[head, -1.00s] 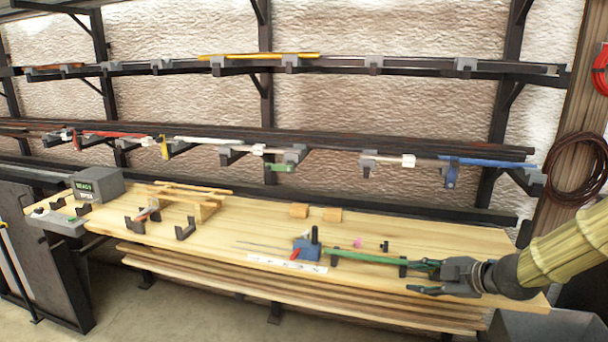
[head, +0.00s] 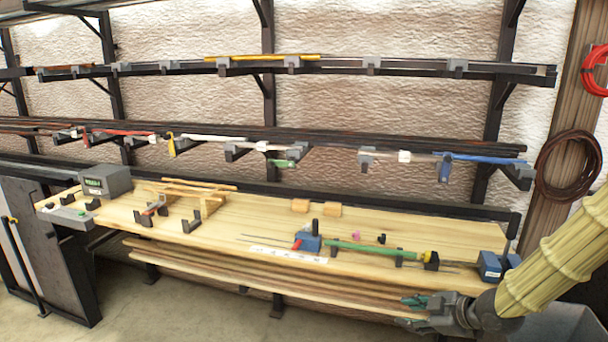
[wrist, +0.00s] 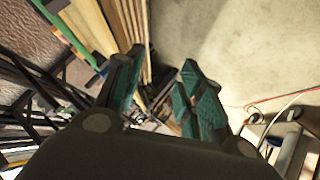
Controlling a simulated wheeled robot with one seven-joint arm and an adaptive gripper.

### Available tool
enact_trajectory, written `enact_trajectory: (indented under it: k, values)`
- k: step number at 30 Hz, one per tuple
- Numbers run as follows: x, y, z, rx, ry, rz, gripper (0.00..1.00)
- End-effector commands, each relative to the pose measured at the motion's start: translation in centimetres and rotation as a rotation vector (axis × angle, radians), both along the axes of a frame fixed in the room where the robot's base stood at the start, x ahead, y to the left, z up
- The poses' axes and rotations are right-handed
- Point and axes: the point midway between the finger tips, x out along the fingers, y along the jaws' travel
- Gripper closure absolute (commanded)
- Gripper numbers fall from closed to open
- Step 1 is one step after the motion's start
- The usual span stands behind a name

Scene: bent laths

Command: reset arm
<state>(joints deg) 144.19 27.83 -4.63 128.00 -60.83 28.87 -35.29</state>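My gripper (head: 412,310) hangs in front of the bench's front edge at the lower right of the head view. In the wrist view my gripper (wrist: 158,88) has its two teal-padded fingers apart with nothing between them; bare floor and the bench edge show past them. A green lath (head: 370,249) lies along the bench top above and behind my gripper, apart from it. The green lath also shows at the upper left of the wrist view (wrist: 68,35).
The wooden bench (head: 265,220) carries a blue clamp (head: 308,242), a blue block (head: 490,265) at its right end and a grey box with a display (head: 105,181). Laths lie on wall racks behind. Floor (head: 200,300) in front is clear.

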Motion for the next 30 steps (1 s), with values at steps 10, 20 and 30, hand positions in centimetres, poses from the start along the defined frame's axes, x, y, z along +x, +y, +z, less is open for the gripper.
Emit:
enact_trajectory:
  k: [10,20,30]
  values:
    - [-6.4,2.6,-11.6,0.108,0.333,-0.271,0.62]
    - [-15.6,4.1,-21.7,0.143,0.625,-0.591,0.62]
    - [-27.6,4.5,-29.6,0.092,0.857,-0.945,0.62]
